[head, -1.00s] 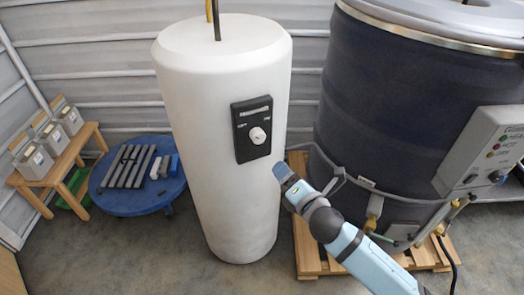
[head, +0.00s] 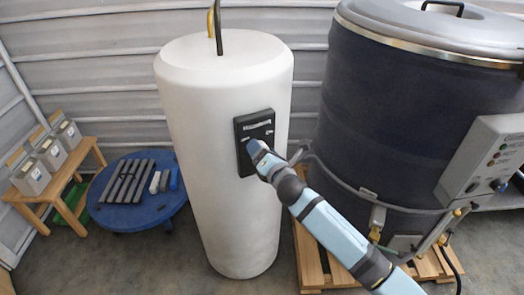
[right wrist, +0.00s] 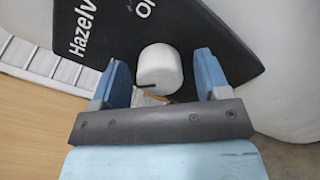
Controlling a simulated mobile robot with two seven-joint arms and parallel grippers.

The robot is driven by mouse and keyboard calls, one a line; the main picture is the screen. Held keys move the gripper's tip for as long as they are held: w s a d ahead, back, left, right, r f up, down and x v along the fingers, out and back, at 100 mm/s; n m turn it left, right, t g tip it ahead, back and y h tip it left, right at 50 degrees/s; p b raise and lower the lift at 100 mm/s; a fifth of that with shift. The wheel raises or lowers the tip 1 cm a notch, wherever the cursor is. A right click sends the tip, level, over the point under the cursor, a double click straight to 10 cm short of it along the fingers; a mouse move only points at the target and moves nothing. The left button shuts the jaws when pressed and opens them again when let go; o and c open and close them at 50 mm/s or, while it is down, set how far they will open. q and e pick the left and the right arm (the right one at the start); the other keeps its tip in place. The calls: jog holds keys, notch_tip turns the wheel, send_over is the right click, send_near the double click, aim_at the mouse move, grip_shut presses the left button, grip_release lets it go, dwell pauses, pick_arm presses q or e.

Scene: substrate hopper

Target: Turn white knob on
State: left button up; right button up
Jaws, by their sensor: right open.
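The white knob (right wrist: 160,68) sticks out from a black control panel (right wrist: 190,30) in the right wrist view. In the head view the panel (head: 255,125) is on the front of a tall white tank (head: 215,180), and my right gripper hides the knob. My right gripper (right wrist: 160,85) is open, with one blue finger on each side of the knob's near end. I cannot tell whether the fingers touch it. A dark mark shows on the knob's lower edge. In the head view the right gripper (head: 256,150) is in front of the panel. My left gripper is not in view.
A large dark drum (head: 390,130) with a grey control box (head: 490,160) stands on a wooden pallet (head: 312,265) at the right. A blue round table (head: 145,208) with grey bars and a wooden bench (head: 95,160) with boxes stand at the left.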

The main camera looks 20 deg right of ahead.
jog(key=shift+w, duration=0.15)
jog(key=shift+c, duration=0.4)
jog(key=c, duration=0.8)
jog(key=shift+c, duration=0.2)
